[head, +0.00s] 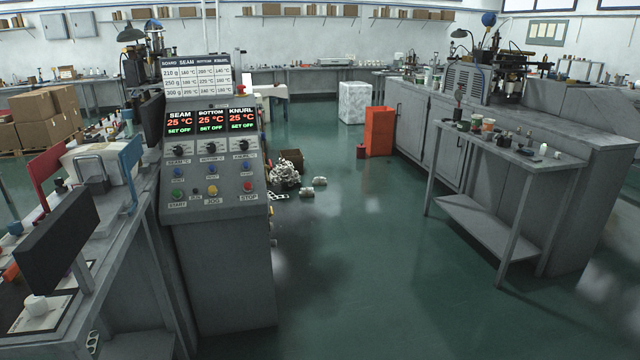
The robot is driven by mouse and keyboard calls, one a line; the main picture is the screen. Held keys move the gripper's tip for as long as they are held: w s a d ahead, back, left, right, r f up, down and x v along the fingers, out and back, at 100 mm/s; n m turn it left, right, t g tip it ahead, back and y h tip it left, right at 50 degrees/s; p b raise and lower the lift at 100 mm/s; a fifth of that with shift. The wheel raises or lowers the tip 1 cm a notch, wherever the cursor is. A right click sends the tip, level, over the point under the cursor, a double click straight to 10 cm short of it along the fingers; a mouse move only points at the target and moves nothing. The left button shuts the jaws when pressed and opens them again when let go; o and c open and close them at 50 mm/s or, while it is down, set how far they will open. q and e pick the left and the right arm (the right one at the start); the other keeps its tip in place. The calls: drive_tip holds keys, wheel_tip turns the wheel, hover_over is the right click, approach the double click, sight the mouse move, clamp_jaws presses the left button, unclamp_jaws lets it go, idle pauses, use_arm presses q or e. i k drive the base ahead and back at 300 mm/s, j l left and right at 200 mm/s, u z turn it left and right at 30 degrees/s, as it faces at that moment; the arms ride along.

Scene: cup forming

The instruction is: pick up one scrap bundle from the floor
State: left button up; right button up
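Two small pale scrap bundles lie on the green floor past the control console. One bundle (307,192) is nearer, and the other bundle (320,182) is a little farther back and to the right. Both look banded, but they are small in the view. A loose heap of crumpled whitish scrap (284,176) lies just left of them, beside the console's right edge. The console may hide part of the floor there. Neither of my grippers shows in the head view.
The grey control console (215,235) stands close in front, left of centre. An orange bin (379,131) and a white block-like container (355,103) stand beyond the bundles. A grey side table (510,150) stands at right. The floor (370,270) between console and table is clear.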

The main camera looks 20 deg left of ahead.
sight(317, 182)
drive_tip(key=i+u, duration=0.2)
drive_tip(key=i, duration=6.85)
drive_tip(key=i+l+u, duration=0.1)
drive_tip(key=i, duration=0.5)
drive_tip(key=i+l+u, duration=0.1)
drive_tip(key=i, duration=0.55)
drive_tip(key=i+l+u, duration=0.1)
drive_tip(key=i, duration=0.5)
drive_tip(key=i+l+u, duration=0.15)
drive_tip(key=i+u, duration=0.3)
drive_tip(key=i+l+u, duration=0.2)
drive_tip(key=u, duration=0.25)
drive_tip(key=i+l+u, duration=0.25)
drive_tip(key=l+u, duration=0.25)
drive_tip(key=i+l+u, duration=0.15)
drive_tip(key=l+u, duration=0.3)
drive_tip(key=j, duration=0.1)
